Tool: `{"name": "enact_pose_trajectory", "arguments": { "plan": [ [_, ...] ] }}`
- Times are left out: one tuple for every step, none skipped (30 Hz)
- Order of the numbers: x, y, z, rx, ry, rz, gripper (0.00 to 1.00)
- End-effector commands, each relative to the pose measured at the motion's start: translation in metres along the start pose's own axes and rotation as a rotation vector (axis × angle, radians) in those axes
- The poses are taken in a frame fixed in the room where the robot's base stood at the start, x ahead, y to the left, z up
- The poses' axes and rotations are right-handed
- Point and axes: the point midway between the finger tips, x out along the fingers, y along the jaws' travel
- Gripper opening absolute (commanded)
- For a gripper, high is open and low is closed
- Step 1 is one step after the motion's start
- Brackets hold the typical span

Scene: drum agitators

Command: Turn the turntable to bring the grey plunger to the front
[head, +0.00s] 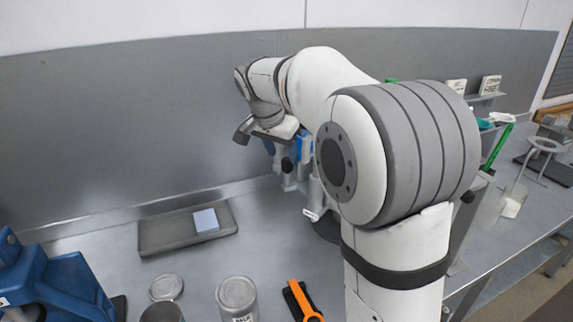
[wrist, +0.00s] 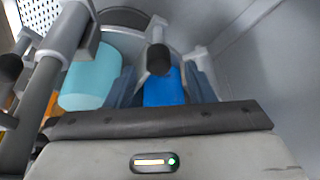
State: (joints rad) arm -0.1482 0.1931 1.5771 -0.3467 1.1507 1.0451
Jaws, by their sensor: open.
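In the head view my gripper (head: 270,146) is beside a cluster of grey parts (head: 290,183) at the back wall, mostly hidden behind my arm. In the wrist view the gripper fingers (wrist: 161,78) are apart. Between them show a blue part (wrist: 164,90) and a grey arm with a dark round end (wrist: 158,60); contact cannot be told. A pale teal cylinder (wrist: 90,76) is left of them. Grey posts (wrist: 50,85) and a dark knob stand further left. Which part is the grey plunger is unclear. The turntable's dark base (head: 326,229) shows only partly.
A grey tray (head: 160,233) with a pale block (head: 206,221) lies left. Metal jars (head: 236,296), an orange-handled tool (head: 301,300) and a blue stand (head: 60,283) are in front. A ring stand (head: 541,147) is at the right. The back wall is close behind my gripper.

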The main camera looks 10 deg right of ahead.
Motion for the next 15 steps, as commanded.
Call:
{"name": "enact_pose_trajectory", "arguments": {
  "plan": [
    [0.005,0.001,0.001,0.0,-0.003,0.003,0.49],
    [0.008,0.002,0.001,0.0,-0.004,0.004,0.49],
    [0.012,0.002,0.001,0.0,-0.004,0.004,0.49],
    [0.015,0.002,0.001,0.0,-0.004,0.004,0.49],
    [0.02,0.002,0.001,0.0,-0.004,0.005,0.49],
    [0.026,0.002,0.002,-0.001,-0.005,0.005,0.49],
    [0.032,0.003,0.002,-0.001,-0.006,0.006,0.49],
    [0.037,0.003,0.002,-0.001,-0.006,0.006,0.49],
    [0.043,0.003,0.001,0.0,-0.006,0.005,0.49],
    [0.048,0.003,0.002,-0.001,-0.006,0.005,0.49],
    [0.053,0.003,0.002,-0.001,-0.006,0.004,0.49],
    [0.059,0.003,0.002,-0.001,-0.006,0.005,0.49],
    [0.062,0.002,0.002,-0.001,-0.005,0.004,0.49],
    [0.066,0.002,0.002,-0.001,-0.005,0.004,0.49],
    [0.07,0.002,0.002,-0.001,-0.005,0.004,0.49]
  ]
}}
